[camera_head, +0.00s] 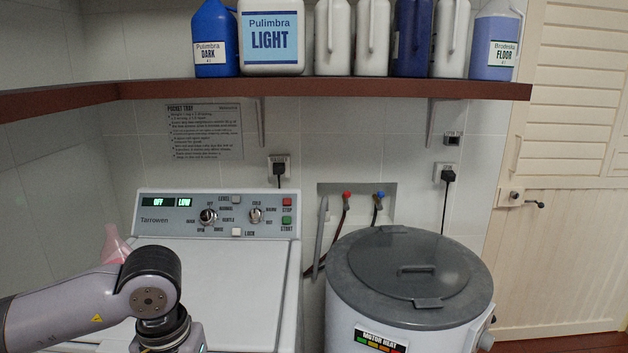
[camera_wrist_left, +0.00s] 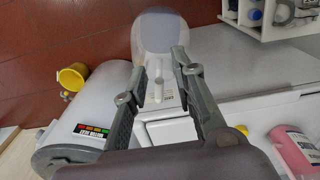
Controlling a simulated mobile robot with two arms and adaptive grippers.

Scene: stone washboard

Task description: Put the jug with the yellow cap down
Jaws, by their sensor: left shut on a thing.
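My left arm reaches in from the left in the head view, but its gripper is below the picture's edge. In the left wrist view my left gripper (camera_wrist_left: 158,65) is shut on a pale grey-white jug (camera_wrist_left: 158,38), which lies between its two fingers. A pale handle-like part shows between the fingers. The jug's cap does not show, so I cannot tell its colour. I cannot tell whether the jug touches anything below it. My right gripper is in neither view.
The washing machine (camera_head: 220,285) stands beside the lidded round drum (camera_head: 405,310). A pink funnel (camera_head: 115,246) is behind my arm. The shelf (camera_head: 330,91) above holds several jugs. A yellow container (camera_wrist_left: 72,77) and a pink jug (camera_wrist_left: 294,148) also show in the wrist view.

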